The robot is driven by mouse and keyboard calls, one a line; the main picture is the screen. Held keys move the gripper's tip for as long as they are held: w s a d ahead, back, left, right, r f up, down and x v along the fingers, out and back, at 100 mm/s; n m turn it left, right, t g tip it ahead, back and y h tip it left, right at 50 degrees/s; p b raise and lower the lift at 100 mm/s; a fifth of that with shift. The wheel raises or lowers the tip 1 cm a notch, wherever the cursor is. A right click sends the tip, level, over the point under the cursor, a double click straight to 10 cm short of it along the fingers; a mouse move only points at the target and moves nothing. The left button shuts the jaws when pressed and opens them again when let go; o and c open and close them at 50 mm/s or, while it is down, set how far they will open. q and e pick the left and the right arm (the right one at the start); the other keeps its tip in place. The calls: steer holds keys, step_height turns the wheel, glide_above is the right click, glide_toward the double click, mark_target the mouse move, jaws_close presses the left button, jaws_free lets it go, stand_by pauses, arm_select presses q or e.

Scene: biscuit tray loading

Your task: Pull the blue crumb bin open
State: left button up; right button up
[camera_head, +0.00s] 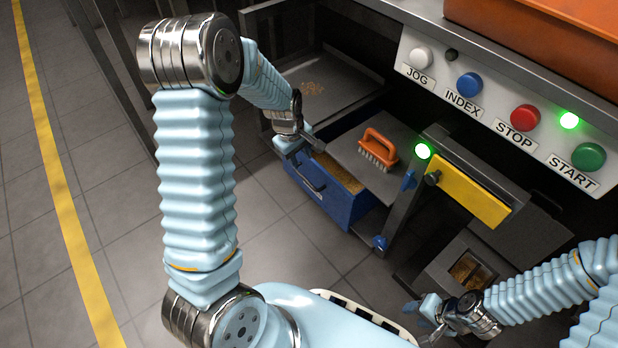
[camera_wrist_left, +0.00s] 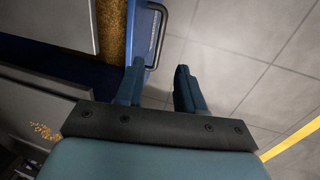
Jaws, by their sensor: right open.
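The blue crumb bin (camera_head: 336,201) is at floor level under the machine, partly pulled out. A strip of brown crumbs shows inside it, and a dark bar handle (camera_head: 304,177) is on its front. In the left wrist view the bin's rim (camera_wrist_left: 144,42) and the handle (camera_wrist_left: 164,40) lie just ahead of the fingers. My left gripper (camera_head: 299,150) is open at the bin's near left end; its two fingers are apart in the wrist view (camera_wrist_left: 159,76). Whether it touches the bin I cannot tell. My right gripper (camera_head: 430,322) is open and empty at the lower right.
An orange brush (camera_head: 379,148) lies on a grey plate (camera_head: 349,155) above the bin. A grey tray (camera_head: 335,85) with crumbs is behind. A yellow bar (camera_head: 468,190) and the button panel (camera_head: 497,112) are to the right. Tiled floor in front of the bin is clear.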

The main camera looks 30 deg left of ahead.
mark_target(307, 181)
arm_select(q)
steer(key=f, duration=0.3)
steer(key=w+f+b, duration=0.1)
steer(key=f, duration=0.3)
steer(key=w+f+b, duration=0.1)
steer(key=f, duration=0.3)
steer(key=shift+d, duration=0.4)
jaws_close()
steer(key=shift+s, duration=0.1)
